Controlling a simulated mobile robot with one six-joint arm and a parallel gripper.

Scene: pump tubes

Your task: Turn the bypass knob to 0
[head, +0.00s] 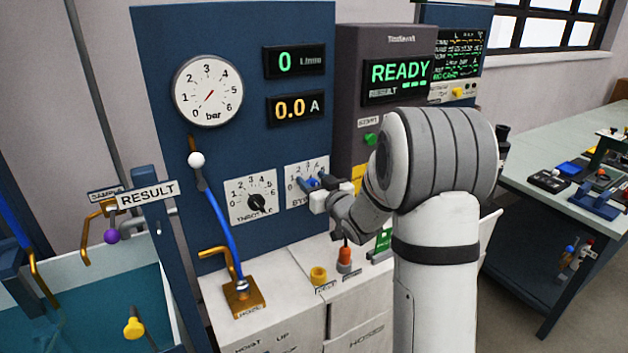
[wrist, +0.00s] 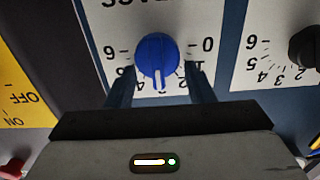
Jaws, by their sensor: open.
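The blue bypass knob (wrist: 157,56) sits on its white dial plate (wrist: 112,22), which appears upside down in the wrist view. The 0 is at the right of the knob and the 6 at the left. A pale mark on the knob points down in the picture, roughly to the middle of the scale. My gripper (wrist: 158,78) is open, with one finger on each side of the knob; I cannot tell whether either touches it. In the head view my gripper (head: 316,184) is at the dial plate (head: 297,171) and hides most of the knob.
The throttle dial (head: 252,195) with its black knob is just left of the bypass dial. A yellow knob (head: 319,274) and an orange-red part (head: 345,255) stand on the bench below my gripper.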

